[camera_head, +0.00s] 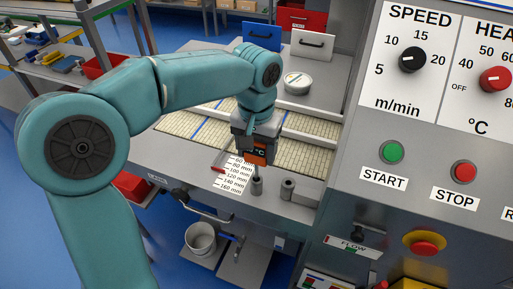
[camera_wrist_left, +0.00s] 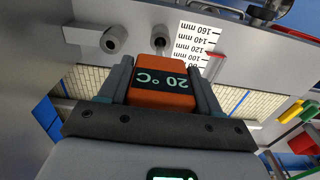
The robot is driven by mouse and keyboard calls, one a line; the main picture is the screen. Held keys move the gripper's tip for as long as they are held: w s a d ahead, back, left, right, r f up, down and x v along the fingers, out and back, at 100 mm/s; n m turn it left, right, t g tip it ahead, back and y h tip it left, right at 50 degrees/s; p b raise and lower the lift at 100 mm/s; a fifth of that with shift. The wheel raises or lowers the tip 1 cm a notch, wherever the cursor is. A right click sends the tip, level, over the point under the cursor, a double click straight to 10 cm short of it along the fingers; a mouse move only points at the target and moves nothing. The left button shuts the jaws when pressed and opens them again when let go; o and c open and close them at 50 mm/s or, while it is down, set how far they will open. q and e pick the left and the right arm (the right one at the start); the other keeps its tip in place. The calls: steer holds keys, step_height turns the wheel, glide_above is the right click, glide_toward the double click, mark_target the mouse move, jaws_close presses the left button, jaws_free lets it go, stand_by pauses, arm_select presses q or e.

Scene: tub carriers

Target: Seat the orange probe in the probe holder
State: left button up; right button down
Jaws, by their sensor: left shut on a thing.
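The orange probe (camera_head: 256,152), a block with a dark display, is held between the fingers of my left gripper (camera_head: 255,140). In the left wrist view the probe (camera_wrist_left: 163,85) reads 20 °C, and the gripper's fingers (camera_wrist_left: 162,82) press on both its sides. A short grey cylinder (camera_head: 257,186) shows right below the probe; I cannot tell whether it is the probe's own lower end or a separate part. Just right of it in the head view stands a grey open-topped tube with a side arm, apparently the probe holder (camera_head: 287,190). In the wrist view this tube (camera_wrist_left: 115,38) is left of the probe, apart from it.
A printed millimetre scale (camera_head: 234,174) with a red pointer lies left of the probe. A beige slatted conveyor (camera_head: 304,154) runs behind. A control panel (camera_head: 430,130) with knobs and buttons rises at right. A round white tub (camera_head: 297,83) stands at the back.

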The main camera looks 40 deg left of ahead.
mark_target(256, 163)
arm_select(q)
steer(key=shift+f+b, duration=1.7)
steer(key=shift+f, duration=0.65)
steer(key=o, duration=1.2)
steer(key=shift+o, duration=0.2)
steer(key=shift+r, duration=0.1)
step_height(256, 163, up, 16)
steer(key=shift+s+r+p, duration=0.1)
steer(key=shift+p, duration=1.1)
steer(key=shift+s, duration=0.15)
